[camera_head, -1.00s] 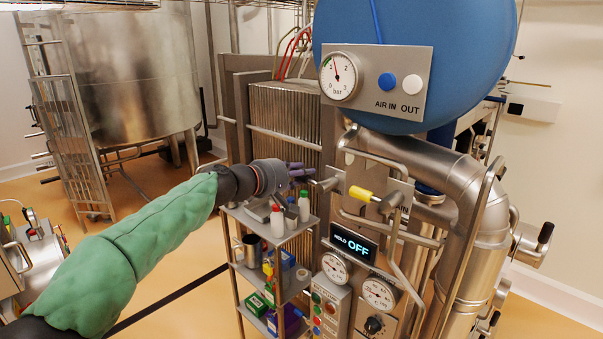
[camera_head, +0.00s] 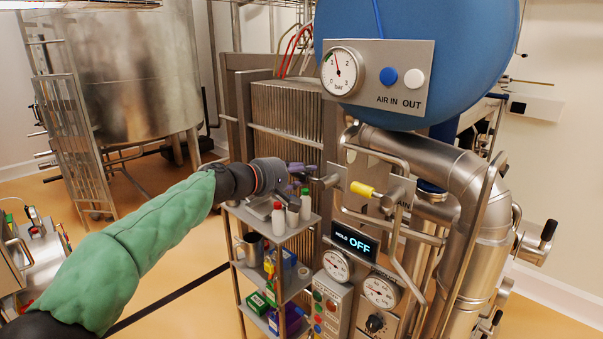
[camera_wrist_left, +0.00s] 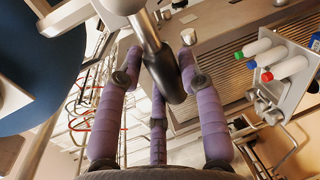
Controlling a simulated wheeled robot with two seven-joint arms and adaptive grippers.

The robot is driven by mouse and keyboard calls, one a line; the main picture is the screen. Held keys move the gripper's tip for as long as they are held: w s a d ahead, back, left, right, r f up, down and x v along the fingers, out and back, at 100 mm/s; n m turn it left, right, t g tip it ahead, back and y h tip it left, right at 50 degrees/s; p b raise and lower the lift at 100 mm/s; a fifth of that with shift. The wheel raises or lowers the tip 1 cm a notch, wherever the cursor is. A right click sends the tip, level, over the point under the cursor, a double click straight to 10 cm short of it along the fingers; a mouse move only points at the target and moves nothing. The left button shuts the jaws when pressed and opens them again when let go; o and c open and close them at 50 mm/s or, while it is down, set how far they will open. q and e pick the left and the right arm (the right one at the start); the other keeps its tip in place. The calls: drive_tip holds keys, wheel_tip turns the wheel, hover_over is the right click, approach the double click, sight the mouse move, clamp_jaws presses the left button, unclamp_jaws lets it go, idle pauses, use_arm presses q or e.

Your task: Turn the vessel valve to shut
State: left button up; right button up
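The blue vessel (camera_head: 440,60) hangs at the upper right with piping and valves below it. A valve handle with a yellow grip (camera_head: 364,190) stands out in front of the pipes. My left gripper (camera_head: 308,172) is just left of it, by a steel lever end. In the left wrist view, a steel lever with a dark grip (camera_wrist_left: 165,75) lies between the purple fingers of my left gripper (camera_wrist_left: 160,62). The fingers are nearly straight around the lever, with a gap on the left side; contact is unclear. My right gripper is out of view.
A small rack (camera_head: 276,235) with bottles and boxes stands right below my left gripper. A steel tank (camera_head: 130,70) stands at the back left.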

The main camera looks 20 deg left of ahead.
use_arm(q)
drive_tip(key=o, duration=0.3)
drive_tip(key=shift+d+f+g, duration=0.25)
drive_tip(key=shift+f+g, duration=0.05)
drive_tip(key=shift+f, duration=0.6)
drive_tip(key=shift+d, duration=0.1)
drive_tip(key=shift+w+a, duration=0.1)
drive_tip(key=shift+a, duration=0.35)
drive_tip(key=shift+d+r, duration=0.1)
drive_tip(key=shift+r, duration=0.3)
drive_tip(key=shift+a, duration=0.25)
drive_tip(key=shift+d+r, duration=0.1)
drive_tip(key=shift+d, duration=0.05)
drive_tip(key=v, duration=1.2)
drive_tip(key=shift+f, duration=0.25)
